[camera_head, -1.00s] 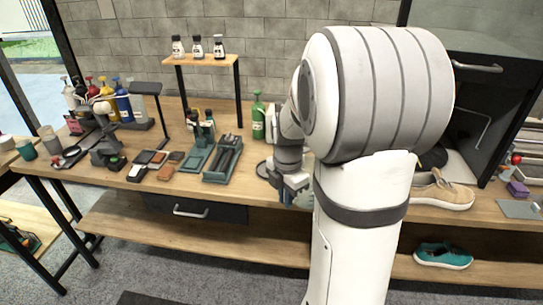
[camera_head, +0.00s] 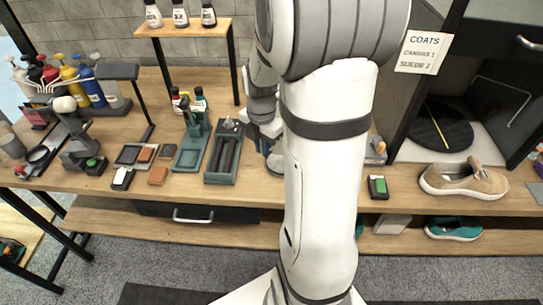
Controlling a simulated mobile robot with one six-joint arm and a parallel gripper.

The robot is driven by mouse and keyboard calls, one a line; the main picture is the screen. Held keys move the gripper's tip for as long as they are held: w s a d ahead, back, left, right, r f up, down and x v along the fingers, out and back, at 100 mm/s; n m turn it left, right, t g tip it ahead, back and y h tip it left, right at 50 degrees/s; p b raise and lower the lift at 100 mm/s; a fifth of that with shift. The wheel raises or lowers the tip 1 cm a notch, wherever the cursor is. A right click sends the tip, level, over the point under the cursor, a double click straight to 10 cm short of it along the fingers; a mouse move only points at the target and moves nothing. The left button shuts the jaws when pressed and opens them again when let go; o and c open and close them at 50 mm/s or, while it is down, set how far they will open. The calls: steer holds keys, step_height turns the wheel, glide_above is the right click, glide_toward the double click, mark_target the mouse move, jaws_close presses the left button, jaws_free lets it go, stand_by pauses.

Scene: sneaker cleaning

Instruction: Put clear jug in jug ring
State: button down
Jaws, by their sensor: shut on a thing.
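My gripper (camera_head: 266,128) is at the bench, left of my white arm, which covers much of the scene. It is shut on a small grey, see-through shape that looks like the clear jug (camera_head: 273,160), partly hidden by the gripper and arm. The jug is low over the bench, right of the green tray with dark rollers. I cannot tell whether it touches the bench. I cannot make out the jug ring; it may be hidden behind my arm.
A green tray (camera_head: 223,160) stands just left of the gripper. Coloured bottles (camera_head: 75,82) stand at the far left. A raised shelf (camera_head: 185,28) holds small bottles. Right of my arm are a green-topped block (camera_head: 379,187), a tan sneaker (camera_head: 463,181) and a COATS sign (camera_head: 423,52).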

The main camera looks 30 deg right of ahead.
steer(key=f, duration=0.7)
steer(key=shift+s+d+f, duration=0.15)
steer(key=shift+d, duration=0.05)
steer(key=shift+f, duration=0.2)
steer(key=c, duration=1.5)
jaws_free()
steer(key=shift+r, duration=0.1)
